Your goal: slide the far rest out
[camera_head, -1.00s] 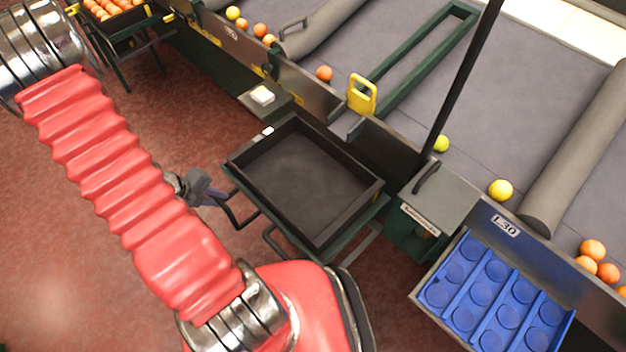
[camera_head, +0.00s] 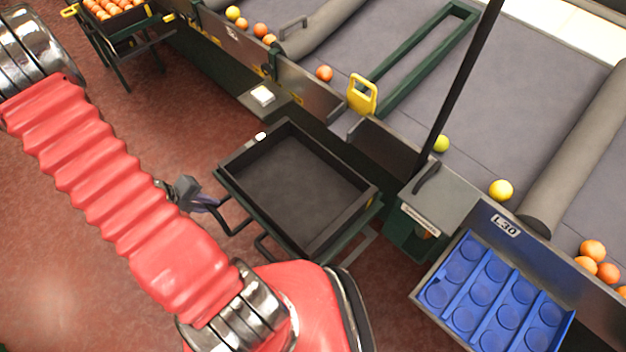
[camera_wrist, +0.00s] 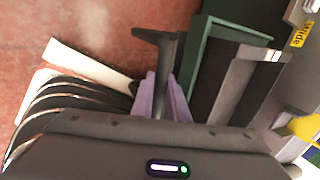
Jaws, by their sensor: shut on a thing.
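The far rest is a dark green sliding frame (camera_head: 372,217) with a black bar handle (camera_head: 232,226) on its left side. It sticks out from the side of the conveyor line. An empty black crate (camera_head: 348,205) sits on it. My gripper (camera_head: 208,203), with purple fingers, is shut on the handle; my arm partly hides the wrist. In the wrist view the handle (camera_wrist: 157,38) stands between the two fingers (camera_wrist: 162,95), and the green frame (camera_wrist: 200,62) and crate edge are just to the right.
A blue tray (camera_head: 452,294) with round recesses lies at the lower right beside a grey box (camera_head: 440,195). A black post (camera_head: 462,85) rises near it. A crate of oranges (camera_head: 112,8) stands on a rack at the top left. Red floor on the left is clear.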

